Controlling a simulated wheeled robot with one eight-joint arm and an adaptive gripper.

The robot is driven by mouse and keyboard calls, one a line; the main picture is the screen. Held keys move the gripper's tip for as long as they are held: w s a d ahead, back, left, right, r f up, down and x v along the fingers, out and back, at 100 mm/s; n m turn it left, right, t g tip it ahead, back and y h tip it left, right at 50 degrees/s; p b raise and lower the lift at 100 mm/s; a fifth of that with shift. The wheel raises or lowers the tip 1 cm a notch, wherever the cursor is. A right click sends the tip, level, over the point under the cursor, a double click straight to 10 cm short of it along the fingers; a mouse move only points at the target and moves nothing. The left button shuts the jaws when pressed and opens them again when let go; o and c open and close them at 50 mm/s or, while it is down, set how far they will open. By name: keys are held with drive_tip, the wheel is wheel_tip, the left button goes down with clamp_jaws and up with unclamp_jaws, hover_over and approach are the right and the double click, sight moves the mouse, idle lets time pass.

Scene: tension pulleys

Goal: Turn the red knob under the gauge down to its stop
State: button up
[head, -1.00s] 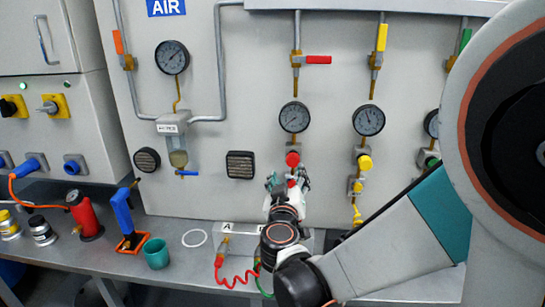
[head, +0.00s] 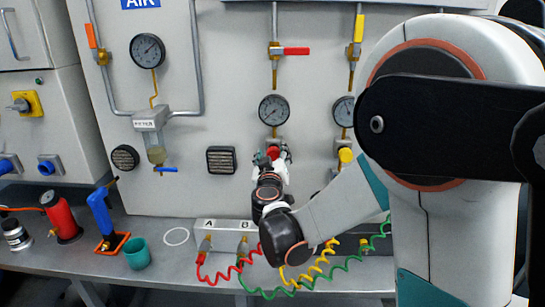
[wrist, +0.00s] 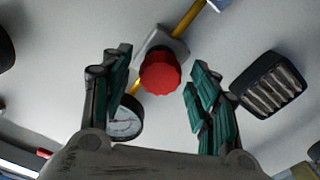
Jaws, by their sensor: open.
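The red knob (head: 272,152) is under a round gauge (head: 273,110) on the grey panel in the head view. In the wrist view the knob (wrist: 160,73) is a lobed red cap on a grey block, between and beyond my open fingers. My gripper (head: 271,160) is at the knob in the head view, and its fingers partly hide the knob. In the wrist view my gripper (wrist: 163,85) is open, with a visible gap between the knob and each finger pad. The gauge (wrist: 125,120) shows partly behind the left finger.
A yellow knob (head: 345,155) sits right of the red one, near my arm. A black vent (head: 221,160) is on the panel to the left. A red-handled valve (head: 291,51) is above the gauge. Below, a bench holds coiled hoses (head: 300,273) and a teal cup (head: 137,254).

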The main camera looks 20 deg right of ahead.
drive_tip(key=shift+w+d, duration=0.25)
drive_tip(key=shift+w, duration=0.45)
drive_tip(key=c, duration=1.1)
drive_tip(key=n, duration=0.6)
drive_tip(key=shift+a+n, duration=0.1)
drive_tip(key=shift+n, duration=0.3)
drive_tip(key=n, duration=0.6)
drive_tip(key=shift+f, duration=0.15)
drive_tip(key=shift+n, duration=0.4)
